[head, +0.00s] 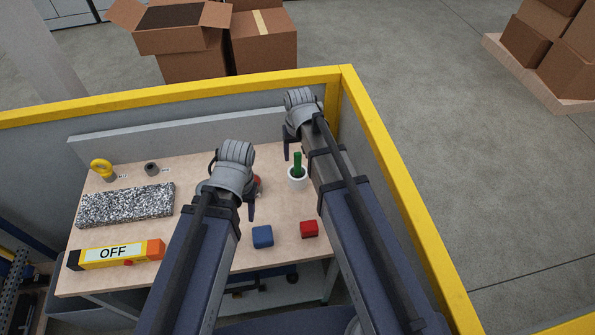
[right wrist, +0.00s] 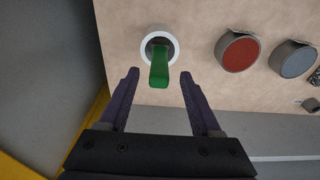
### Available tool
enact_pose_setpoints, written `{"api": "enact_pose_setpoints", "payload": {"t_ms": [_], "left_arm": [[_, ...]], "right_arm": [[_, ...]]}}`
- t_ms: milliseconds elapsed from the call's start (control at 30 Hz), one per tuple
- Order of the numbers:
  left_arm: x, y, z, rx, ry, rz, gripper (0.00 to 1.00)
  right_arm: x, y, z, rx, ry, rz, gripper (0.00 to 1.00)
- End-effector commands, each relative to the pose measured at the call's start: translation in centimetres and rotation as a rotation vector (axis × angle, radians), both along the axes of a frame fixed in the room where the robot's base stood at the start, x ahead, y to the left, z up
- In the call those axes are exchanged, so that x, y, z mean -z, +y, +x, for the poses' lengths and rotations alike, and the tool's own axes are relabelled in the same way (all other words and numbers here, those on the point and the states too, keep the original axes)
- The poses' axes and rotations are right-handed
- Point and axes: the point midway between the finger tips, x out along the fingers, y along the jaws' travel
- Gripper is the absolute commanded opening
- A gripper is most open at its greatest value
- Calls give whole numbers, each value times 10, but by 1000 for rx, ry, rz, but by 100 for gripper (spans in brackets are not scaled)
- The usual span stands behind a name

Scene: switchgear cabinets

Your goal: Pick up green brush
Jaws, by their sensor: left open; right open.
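The green brush (head: 297,160) stands upright in a small white round holder (head: 297,181) on the wooden workbench. Its green handle (right wrist: 159,68) sticks out of the white ring (right wrist: 147,42) in the right wrist view. My right gripper (right wrist: 159,76) is open, with one finger on each side of the handle's near end and nothing gripped. In the head view my right gripper (head: 297,142) is just above and beside the brush, partly hidden by its arm. My left gripper (head: 233,192) is open and empty over the middle of the bench, left of the brush.
A blue block (head: 262,236) and red block (head: 309,228) lie near the front. Round red-topped (right wrist: 240,53) and grey-blue-topped (right wrist: 292,60) pieces show. Yellow-topped walls (head: 385,165) border the bench.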

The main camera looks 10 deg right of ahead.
Motion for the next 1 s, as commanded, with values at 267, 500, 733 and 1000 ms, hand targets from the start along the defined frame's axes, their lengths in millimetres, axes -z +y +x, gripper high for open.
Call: {"api": "enact_pose_setpoints", "payload": {"t_ms": [267, 500, 733, 1000], "left_arm": [[8, 0, 0, 0, 0, 0, 50], [35, 0, 0, -1, 0, 0, 50], [55, 0, 0, -2, 0, 0, 50], [53, 0, 0, -1, 0, 0, 50]], "right_arm": [[8, 0, 1, 0, 0, 0, 65], [35, -2, 4, 0, 0, 0, 65], [55, -2, 7, 0, 0, 0, 65], [53, -2, 7, 0, 0, 0, 63]]}}
